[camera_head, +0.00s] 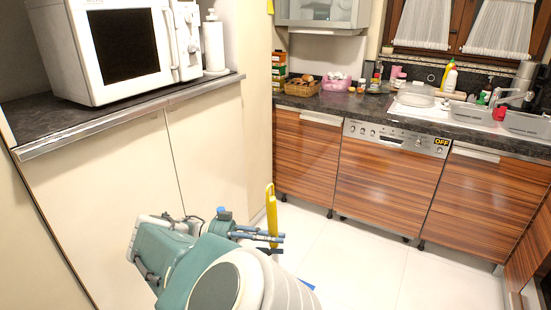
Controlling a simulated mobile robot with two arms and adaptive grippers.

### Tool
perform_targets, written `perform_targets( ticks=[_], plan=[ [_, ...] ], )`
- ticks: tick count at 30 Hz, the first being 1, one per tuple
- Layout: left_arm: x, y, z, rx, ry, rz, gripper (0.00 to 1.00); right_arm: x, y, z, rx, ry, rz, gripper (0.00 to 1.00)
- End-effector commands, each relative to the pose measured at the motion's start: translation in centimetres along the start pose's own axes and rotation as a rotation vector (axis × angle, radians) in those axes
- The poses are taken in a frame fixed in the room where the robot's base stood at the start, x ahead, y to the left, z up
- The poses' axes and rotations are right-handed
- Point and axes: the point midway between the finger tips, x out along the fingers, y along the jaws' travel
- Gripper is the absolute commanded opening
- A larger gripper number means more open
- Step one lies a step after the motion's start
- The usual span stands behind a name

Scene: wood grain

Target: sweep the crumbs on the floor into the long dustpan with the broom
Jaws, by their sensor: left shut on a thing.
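A long yellow handle (271,205) stands nearly upright over the floor in the lower middle. I cannot tell whether it belongs to the broom or the dustpan. My left gripper (274,238) is shut on this handle, and my arm hides its lower part. A small blue piece (306,284) shows low beside my arm; most of it is hidden and I cannot tell what it is part of. I see no crumbs. My right gripper is not in view.
White cabinets (120,190) with a microwave (115,45) on the dark shelf stand close on the left. Wood-grain cabinets with a dishwasher (390,180) and a sink (475,112) line the back. The pale tiled floor (380,265) is clear to the right of my arm.

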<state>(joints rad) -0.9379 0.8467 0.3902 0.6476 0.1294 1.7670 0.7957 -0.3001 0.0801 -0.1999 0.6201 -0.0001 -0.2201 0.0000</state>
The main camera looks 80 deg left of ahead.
Motion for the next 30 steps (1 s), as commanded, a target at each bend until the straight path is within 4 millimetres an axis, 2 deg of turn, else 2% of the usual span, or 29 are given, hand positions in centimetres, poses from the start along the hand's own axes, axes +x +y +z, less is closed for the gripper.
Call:
perform_targets(
  ticks=[30],
  plan=[
    [-1.2, -0.3, -0.2, 0.006, -0.001, -0.002, 0.0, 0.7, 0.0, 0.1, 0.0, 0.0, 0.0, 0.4]
  ],
)
